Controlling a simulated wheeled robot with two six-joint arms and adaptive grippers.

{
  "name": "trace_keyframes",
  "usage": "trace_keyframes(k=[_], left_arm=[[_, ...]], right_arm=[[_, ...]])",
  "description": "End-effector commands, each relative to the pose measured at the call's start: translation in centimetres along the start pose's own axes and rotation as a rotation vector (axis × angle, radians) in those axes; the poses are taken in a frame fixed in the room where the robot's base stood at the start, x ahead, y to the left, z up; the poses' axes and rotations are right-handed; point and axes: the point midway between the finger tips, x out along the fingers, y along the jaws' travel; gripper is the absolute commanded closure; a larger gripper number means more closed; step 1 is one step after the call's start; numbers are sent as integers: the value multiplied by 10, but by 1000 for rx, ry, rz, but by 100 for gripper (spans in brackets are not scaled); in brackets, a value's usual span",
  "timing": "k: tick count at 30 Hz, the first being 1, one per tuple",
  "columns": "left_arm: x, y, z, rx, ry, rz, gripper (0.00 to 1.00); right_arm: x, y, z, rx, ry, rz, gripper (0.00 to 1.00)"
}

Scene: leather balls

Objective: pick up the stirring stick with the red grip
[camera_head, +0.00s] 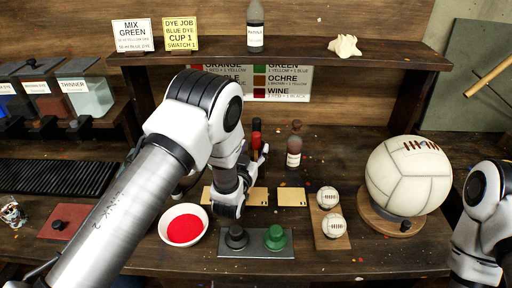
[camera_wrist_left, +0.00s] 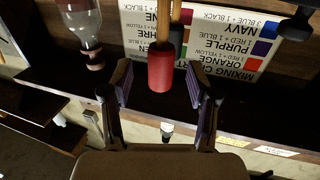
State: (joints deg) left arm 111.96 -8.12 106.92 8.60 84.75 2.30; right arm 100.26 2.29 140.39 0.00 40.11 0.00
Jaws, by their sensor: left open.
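The stirring stick with the red grip (camera_wrist_left: 161,68) shows in the left wrist view, its pale wooden shaft running up from the grip. In the head view its red grip (camera_head: 256,139) shows just beyond my left gripper (camera_head: 255,157). My left gripper is open, and in the wrist view its two fingers (camera_wrist_left: 158,92) stand either side of the red grip with gaps on both sides. I cannot tell whether the grip is fully between the pads in depth. My right arm shows at the right edge; its gripper is out of frame.
A brown bottle (camera_head: 294,150) stands right of the left gripper. A bowl of red powder (camera_head: 185,226), a black-and-green stamp tray (camera_head: 255,250), small balls (camera_head: 327,197) and a large white ball (camera_head: 408,178) occupy the bench. A shelf (camera_head: 300,56) spans above.

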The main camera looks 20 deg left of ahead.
Motion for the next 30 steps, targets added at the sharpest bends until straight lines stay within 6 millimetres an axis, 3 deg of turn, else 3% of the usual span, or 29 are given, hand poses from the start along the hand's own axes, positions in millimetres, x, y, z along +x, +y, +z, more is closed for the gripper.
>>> trace_keyframes(k=[1,4,11,12,17,30], left_arm=[[10,-1,-5,-1,1,-2,41],[26,-1,-2,0,2,-1,41],[32,-1,1,1,0,0,41],[32,-1,1,1,0,0,44],[32,-1,1,1,0,0,100],[32,-1,-6,1,1,0,100]], right_arm=[[-11,0,0,0,0,0,100],[-14,0,0,0,1,0,100],[-13,0,0,0,0,0,100],[-13,0,0,0,0,0,100],[-13,0,0,0,0,0,100],[-10,0,0,0,0,0,100]])
